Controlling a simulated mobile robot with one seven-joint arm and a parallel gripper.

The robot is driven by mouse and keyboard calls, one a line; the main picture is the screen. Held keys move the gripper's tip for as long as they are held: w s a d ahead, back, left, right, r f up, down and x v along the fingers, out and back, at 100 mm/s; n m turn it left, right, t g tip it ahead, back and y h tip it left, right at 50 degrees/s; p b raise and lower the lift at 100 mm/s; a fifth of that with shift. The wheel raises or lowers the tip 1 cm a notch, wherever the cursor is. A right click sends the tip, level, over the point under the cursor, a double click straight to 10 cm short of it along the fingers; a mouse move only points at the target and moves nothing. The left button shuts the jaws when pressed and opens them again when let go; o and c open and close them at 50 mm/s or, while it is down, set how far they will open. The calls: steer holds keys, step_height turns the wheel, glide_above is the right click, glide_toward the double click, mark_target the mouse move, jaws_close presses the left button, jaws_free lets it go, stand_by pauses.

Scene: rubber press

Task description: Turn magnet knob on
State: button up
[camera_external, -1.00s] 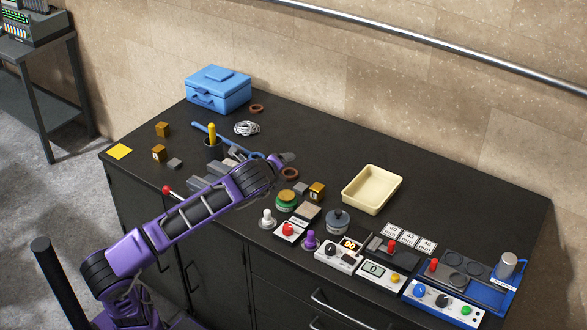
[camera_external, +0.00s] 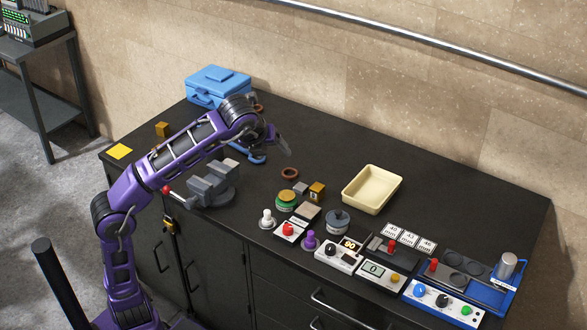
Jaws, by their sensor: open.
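My gripper (camera_external: 283,143) hangs in the air above the back middle of the dark bench. It is open and holds nothing, well away from the row of control boxes at the front right. Several knobs show there: a black knob (camera_external: 331,249) on a white box with a lit 90 display, a blue knob (camera_external: 419,290) and a black knob (camera_external: 442,300) on a blue and white panel. Their markings are too small to read, so I cannot tell which is the magnet knob. No gripper part touches any of them.
A cream tray (camera_external: 372,189), a blue toolbox (camera_external: 217,86) and a grey vise (camera_external: 212,186) stand on the bench. A white-and-red button box (camera_external: 289,231), a purple knobbed item (camera_external: 310,241) and a grey weight (camera_external: 338,221) stand left of the knobs. The back right bench is clear.

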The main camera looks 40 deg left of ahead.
steer(key=w+a+f+n+g+h+p, duration=0.1)
steer(key=w+a+f+n+g+p, duration=0.2)
steer(key=a+n, duration=0.4)
steer(key=n+g+p, duration=0.3)
steer(key=n+g, duration=0.1)
steer(key=n, duration=2.1)
glide_above(288, 226)
step_height(288, 226, down, 20)
steer(key=shift+h, duration=0.3)
step_height(288, 226, down, 17)
steer(key=b, duration=0.3)
steer(key=shift+s+f, duration=0.1)
jaws_close()
